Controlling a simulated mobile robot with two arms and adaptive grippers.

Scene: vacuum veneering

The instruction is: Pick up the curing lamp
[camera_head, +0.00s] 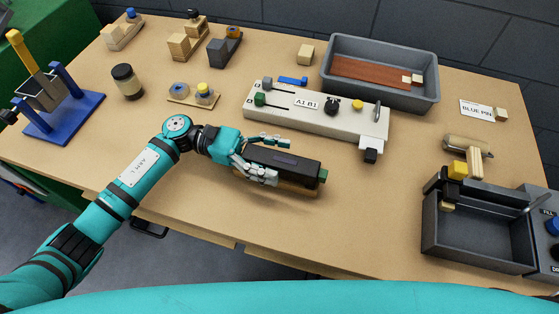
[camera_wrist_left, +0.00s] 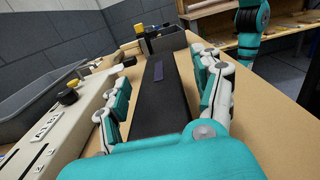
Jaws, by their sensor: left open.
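What looks like the curing lamp, a long black block (camera_head: 298,170) with a green end, lies on a light wooden base on the table near the middle of the head view. Its dark top with a purplish strip also shows in the left wrist view (camera_wrist_left: 160,108). My left gripper (camera_head: 281,161) is open, with its fingers on both sides of the black block. In the left wrist view the fingers (camera_wrist_left: 162,80) flank the block; I cannot tell whether they touch it. My right gripper is not in view.
A white panel (camera_head: 310,119) labelled A1 B1 lies just behind the block. A grey tray (camera_head: 432,92) stands behind that, and a dark open box (camera_head: 478,243) at the right. A blue stand (camera_head: 63,118) and several small fixtures are at the left. The front table is mostly clear.

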